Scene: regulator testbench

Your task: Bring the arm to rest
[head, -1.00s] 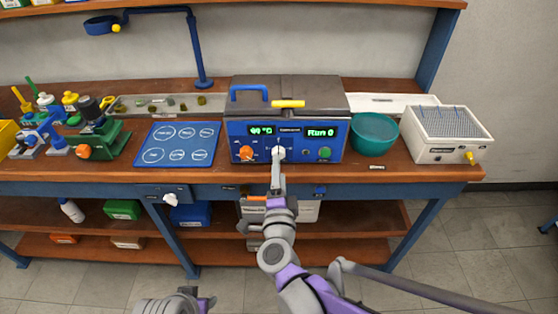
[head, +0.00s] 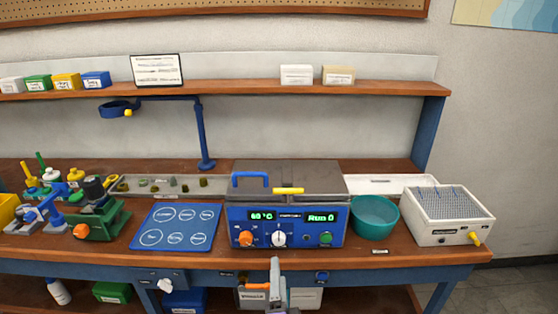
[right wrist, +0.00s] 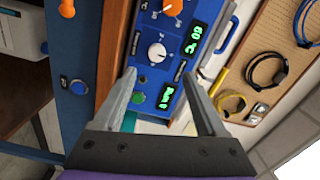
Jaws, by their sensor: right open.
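My right gripper (head: 275,268) is in front of the bench's front edge, below the blue control box. In the right wrist view its two fingers (right wrist: 170,95) are apart with nothing between them. The blue control box (head: 265,228) has an orange knob (head: 246,239), a white knob (head: 279,239) and a green button (head: 325,238). Its displays read 60 °C and Run 0. The white knob also shows in the right wrist view (right wrist: 157,52), beyond the fingers and apart from them. My left gripper is out of view.
A teal bowl (head: 374,218) and a white box with pins (head: 452,216) stand right of the control box. A blue mat (head: 176,227) lies to its left, with green and blue devices (head: 97,214) farther left. A blue stand (head: 203,135) rises behind the mat.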

